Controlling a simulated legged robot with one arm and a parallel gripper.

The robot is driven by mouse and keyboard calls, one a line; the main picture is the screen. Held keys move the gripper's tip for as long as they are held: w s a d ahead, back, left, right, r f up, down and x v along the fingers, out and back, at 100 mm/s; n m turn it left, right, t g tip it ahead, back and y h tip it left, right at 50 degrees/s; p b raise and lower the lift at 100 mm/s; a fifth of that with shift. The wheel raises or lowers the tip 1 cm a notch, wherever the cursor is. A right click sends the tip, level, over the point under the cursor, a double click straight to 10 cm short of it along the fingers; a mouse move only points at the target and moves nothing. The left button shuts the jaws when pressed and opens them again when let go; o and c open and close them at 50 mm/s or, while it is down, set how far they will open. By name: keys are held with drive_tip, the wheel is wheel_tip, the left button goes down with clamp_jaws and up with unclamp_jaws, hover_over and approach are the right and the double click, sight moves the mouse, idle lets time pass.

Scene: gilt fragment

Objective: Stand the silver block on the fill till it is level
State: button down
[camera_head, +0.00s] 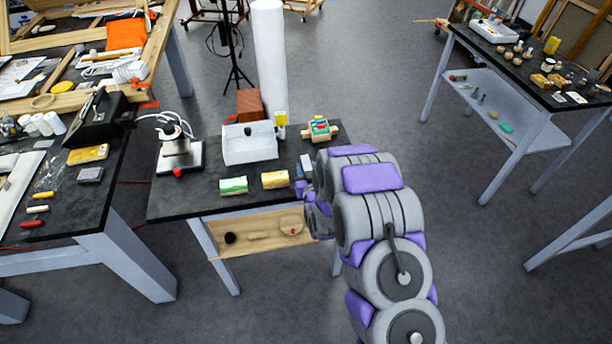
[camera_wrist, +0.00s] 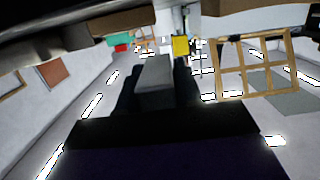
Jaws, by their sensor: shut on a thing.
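In the wrist view, a plain grey block, taken as the silver block (camera_wrist: 154,76), sits between the dark fingers of my gripper (camera_wrist: 155,88). The gripper is shut on it, and the block's long face points away from the camera. In the head view, my purple and grey arm reaches to the right end of the small black-topped table (camera_head: 185,207) and hides most of the gripper. A small pale block shows there beside the arm (camera_head: 307,164); I cannot tell whether it is the held one. I cannot make out the fill in either view.
The table carries a white box (camera_head: 250,143), a metal device with a cable (camera_head: 180,155), a green-and-white block (camera_head: 233,185), a yellow block (camera_head: 275,180) and a wooden piece with coloured parts (camera_head: 320,129). A cluttered workbench stands left.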

drive_tip(key=shift+f, duration=1.3)
drive_tip(key=shift+b, duration=0.3)
drive_tip(key=shift+f, duration=0.35)
drive_tip(key=c, duration=0.8)
unclamp_jaws()
drive_tip(key=shift+o, duration=0.2)
